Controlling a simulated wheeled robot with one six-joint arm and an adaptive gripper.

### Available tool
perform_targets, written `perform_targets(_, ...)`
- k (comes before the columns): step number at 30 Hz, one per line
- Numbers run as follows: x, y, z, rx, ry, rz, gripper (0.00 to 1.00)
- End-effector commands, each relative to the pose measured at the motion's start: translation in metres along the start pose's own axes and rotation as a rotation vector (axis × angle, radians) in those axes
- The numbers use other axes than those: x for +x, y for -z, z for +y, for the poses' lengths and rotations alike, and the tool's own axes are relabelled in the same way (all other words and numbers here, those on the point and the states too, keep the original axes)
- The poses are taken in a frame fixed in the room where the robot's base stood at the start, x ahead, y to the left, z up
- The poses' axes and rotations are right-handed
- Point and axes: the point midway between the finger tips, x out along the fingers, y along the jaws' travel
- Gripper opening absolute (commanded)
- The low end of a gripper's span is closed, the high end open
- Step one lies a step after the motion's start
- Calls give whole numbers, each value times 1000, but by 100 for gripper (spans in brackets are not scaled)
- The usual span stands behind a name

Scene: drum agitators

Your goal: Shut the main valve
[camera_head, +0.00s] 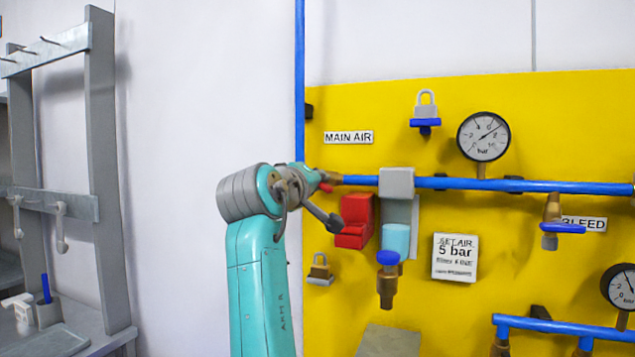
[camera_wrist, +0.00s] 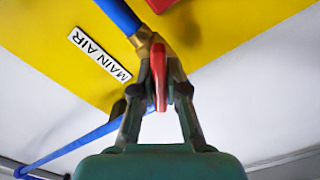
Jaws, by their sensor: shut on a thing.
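The main valve is a brass body (camera_wrist: 148,44) on the blue pipe by the MAIN AIR label, with a red lever handle (camera_wrist: 158,72). In the head view a small red part of the handle (camera_head: 326,187) shows at the pipe's left end, mostly hidden by my arm. My gripper (camera_wrist: 157,88) is shut on the red handle, with a finger on each side of it. In the head view my gripper (camera_head: 318,192) is in front of the left edge of the yellow panel, partly hidden by its own wrist.
The MAIN AIR label (camera_head: 348,137) is just above. A red block (camera_head: 355,222) and a grey-and-cyan filter unit (camera_head: 396,240) sit close right. A pressure gauge (camera_head: 483,137), padlocks (camera_head: 426,104) and a blue-handled bleed valve (camera_head: 562,228) are farther off. A grey rack (camera_head: 105,170) stands left.

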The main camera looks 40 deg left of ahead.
Motion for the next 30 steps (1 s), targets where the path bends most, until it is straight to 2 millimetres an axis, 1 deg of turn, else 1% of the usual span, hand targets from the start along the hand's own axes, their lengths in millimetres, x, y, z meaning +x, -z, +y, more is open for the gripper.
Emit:
perform_targets(18,0,-1,-2,580,2,-2,0)
perform_targets(24,0,-1,-2,742,2,-3,0)
perform_targets(30,0,-1,-2,863,2,-3,0)
